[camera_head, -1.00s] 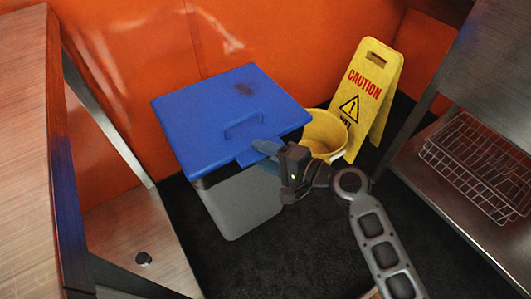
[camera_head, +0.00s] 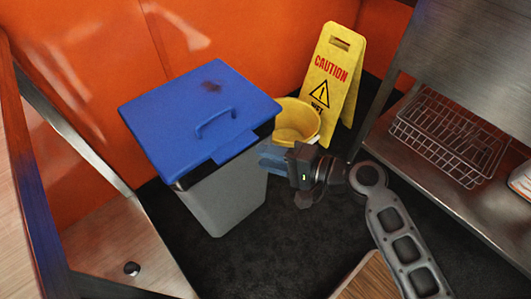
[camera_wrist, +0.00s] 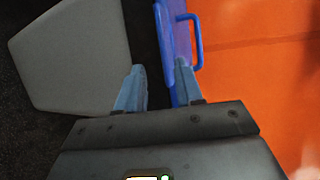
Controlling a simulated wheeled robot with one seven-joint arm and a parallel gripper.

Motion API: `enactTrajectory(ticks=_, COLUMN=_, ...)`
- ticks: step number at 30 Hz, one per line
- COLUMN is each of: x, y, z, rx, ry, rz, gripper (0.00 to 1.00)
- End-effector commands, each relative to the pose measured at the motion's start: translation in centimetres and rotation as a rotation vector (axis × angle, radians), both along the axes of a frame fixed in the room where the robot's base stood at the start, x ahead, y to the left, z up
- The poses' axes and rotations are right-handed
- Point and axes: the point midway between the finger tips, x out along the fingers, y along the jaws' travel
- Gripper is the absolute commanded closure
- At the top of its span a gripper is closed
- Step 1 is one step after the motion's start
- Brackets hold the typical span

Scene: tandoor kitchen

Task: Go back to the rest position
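My gripper (camera_head: 268,155) is at the right of the grey bin (camera_head: 230,195), just off the right front part of its blue lid (camera_head: 200,110). In the wrist view my gripper (camera_wrist: 158,82) has its two light-blue fingers apart, with nothing clasped between them. The blue lid (camera_wrist: 181,40) with its handle lies beyond the fingers in that view, and the grey bin wall (camera_wrist: 70,60) is at the left. The lid lies over the bin's top; part of the bin's rim is hidden.
A yellow bucket (camera_head: 297,118) and a yellow caution sign (camera_head: 333,72) stand behind my gripper. A metal shelf with a wire basket (camera_head: 450,135) is at right. A steel shelf (camera_head: 120,245) is at left. Dark floor (camera_head: 250,255) is clear in front of the bin.

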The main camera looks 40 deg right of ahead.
Motion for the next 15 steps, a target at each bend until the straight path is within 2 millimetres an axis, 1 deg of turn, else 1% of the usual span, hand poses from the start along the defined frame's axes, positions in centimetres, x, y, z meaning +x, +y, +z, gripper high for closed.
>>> enactTrajectory(ticks=8, x=0.0, y=0.0, z=0.0, rx=-0.001, ry=0.0, rz=0.0, gripper=0.64)
enactTrajectory(ticks=10, x=-0.3, y=0.1, z=-0.2, rx=-0.012, ry=0.005, rz=-0.003, gripper=0.64)
enactTrajectory(ticks=13, x=-1.8, y=0.6, z=-1.3, rx=-0.071, ry=0.029, rz=-0.02, gripper=0.64)
enactTrajectory(ticks=14, x=-2.5, y=0.7, z=-1.7, rx=-0.104, ry=0.038, rz=-0.028, gripper=0.64)
enactTrajectory(ticks=15, x=-3.7, y=1.0, z=-2.3, rx=-0.154, ry=0.052, rz=-0.039, gripper=0.64)
